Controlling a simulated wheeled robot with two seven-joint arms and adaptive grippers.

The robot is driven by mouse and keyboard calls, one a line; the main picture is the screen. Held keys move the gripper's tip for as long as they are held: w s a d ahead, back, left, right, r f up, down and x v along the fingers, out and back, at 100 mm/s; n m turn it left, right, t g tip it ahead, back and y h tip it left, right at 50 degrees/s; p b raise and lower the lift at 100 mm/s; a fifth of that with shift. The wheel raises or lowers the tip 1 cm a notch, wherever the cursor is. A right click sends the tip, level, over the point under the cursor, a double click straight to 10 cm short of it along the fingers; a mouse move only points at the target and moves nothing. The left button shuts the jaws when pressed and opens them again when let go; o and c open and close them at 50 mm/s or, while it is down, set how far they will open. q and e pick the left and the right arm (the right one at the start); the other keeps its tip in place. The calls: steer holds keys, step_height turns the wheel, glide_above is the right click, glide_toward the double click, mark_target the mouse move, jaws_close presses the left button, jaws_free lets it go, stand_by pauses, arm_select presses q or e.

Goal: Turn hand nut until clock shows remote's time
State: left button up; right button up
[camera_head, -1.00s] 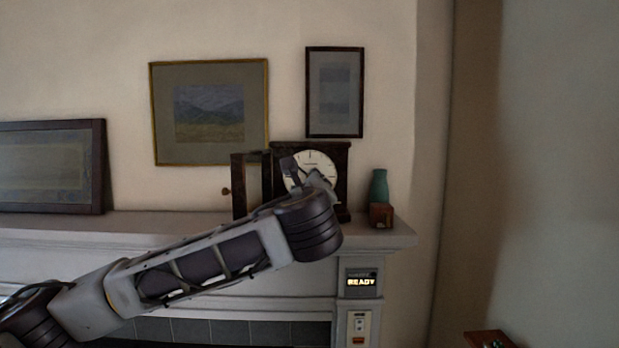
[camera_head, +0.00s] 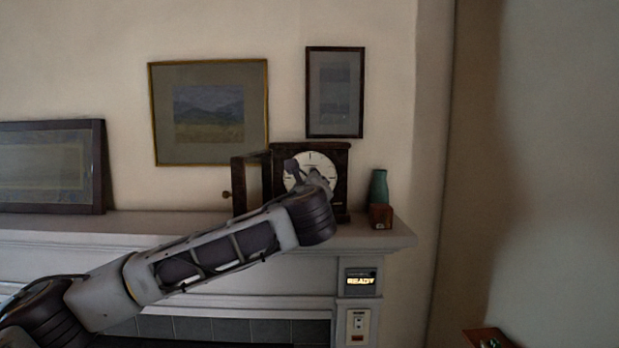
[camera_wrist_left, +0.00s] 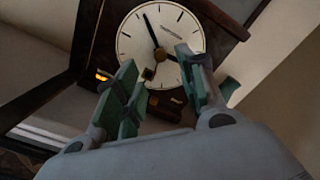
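The clock (camera_head: 322,160) stands on the mantel, its dark glazed door (camera_head: 239,185) swung open to the left. The wrist view shows its white dial (camera_wrist_left: 133,45), with a long dark hand pointing up and slightly left and a shorter one pointing right and slightly down. My left gripper (camera_wrist_left: 160,76) is open in front of the dial, fingers either side of that piece; contact cannot be told. A pale panel (camera_head: 358,326) below the mantel may hold the remote; no time is readable. My right gripper is out of view.
A display reading READY (camera_head: 361,282) is on the mantel post. A green vase (camera_head: 379,186) and small wooden box (camera_head: 381,216) stand right of the clock. Framed pictures (camera_head: 208,75) hang behind.

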arm_select(q)
steer(key=w+p, duration=0.2)
steer(key=w, duration=0.5)
steer(key=shift+w, duration=0.2)
jaws_close()
stand_by(0.4)
